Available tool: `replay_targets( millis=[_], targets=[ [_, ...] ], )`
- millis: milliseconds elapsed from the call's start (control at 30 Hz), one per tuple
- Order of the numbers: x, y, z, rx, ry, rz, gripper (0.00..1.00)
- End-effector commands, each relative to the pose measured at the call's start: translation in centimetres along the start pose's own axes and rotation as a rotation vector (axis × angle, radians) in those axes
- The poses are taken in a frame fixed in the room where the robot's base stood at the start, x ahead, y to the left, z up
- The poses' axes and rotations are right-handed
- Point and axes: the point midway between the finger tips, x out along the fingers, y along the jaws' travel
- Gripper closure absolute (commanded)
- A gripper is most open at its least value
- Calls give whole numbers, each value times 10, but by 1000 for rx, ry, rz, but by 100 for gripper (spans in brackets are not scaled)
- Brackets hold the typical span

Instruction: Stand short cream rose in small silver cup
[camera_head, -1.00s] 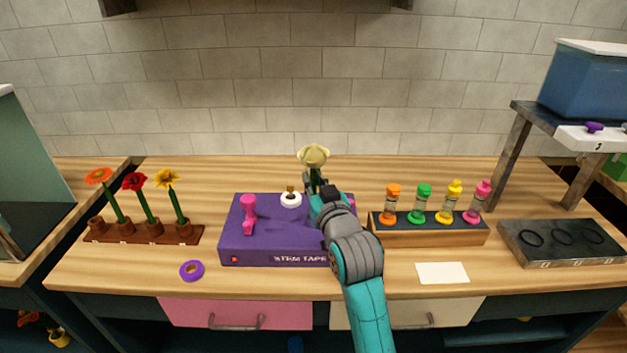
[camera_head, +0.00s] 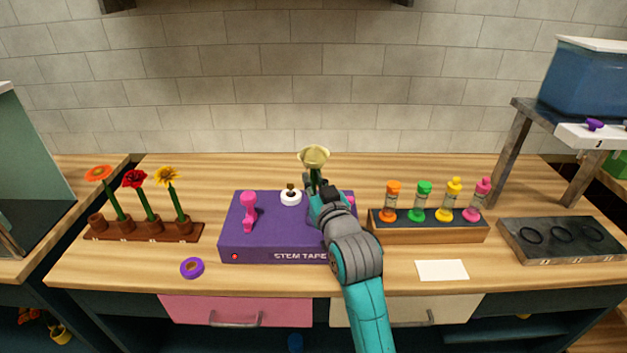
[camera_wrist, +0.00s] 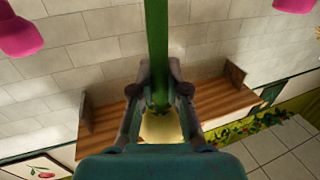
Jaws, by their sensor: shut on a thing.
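The cream rose (camera_head: 314,156) stands upright above my gripper (camera_head: 313,187), over the stem taper, its bloom on top. In the wrist view its green stem (camera_wrist: 157,50) runs between the two fingers of my gripper (camera_wrist: 158,90), which are shut on it. The pale bloom (camera_wrist: 160,128) shows beyond the fingers. The lower stem is hidden behind my arm in the head view. I cannot make out a small silver cup in either view.
The purple stem taper (camera_head: 270,237) sits under my gripper. A rack of flowers (camera_head: 145,232) stands left, a rack of coloured bottles (camera_head: 430,232) right, and a dark tray with rings (camera_head: 560,243) at far right. A purple tape roll (camera_head: 192,268) and a white card (camera_head: 442,270) lie in front.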

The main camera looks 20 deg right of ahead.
Motion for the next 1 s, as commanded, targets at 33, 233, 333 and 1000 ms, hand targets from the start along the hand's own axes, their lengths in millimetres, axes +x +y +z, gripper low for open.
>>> replay_targets(
  millis=[33, 233, 333, 1000],
  targets=[
    [0, 0, 1, 0, 0, 0, 100],
    [0, 0, 2, 0, 1, 0, 100],
    [0, 0, 2, 0, 0, 0, 100],
    [0, 0, 2, 0, 0, 0, 28]
  ],
)
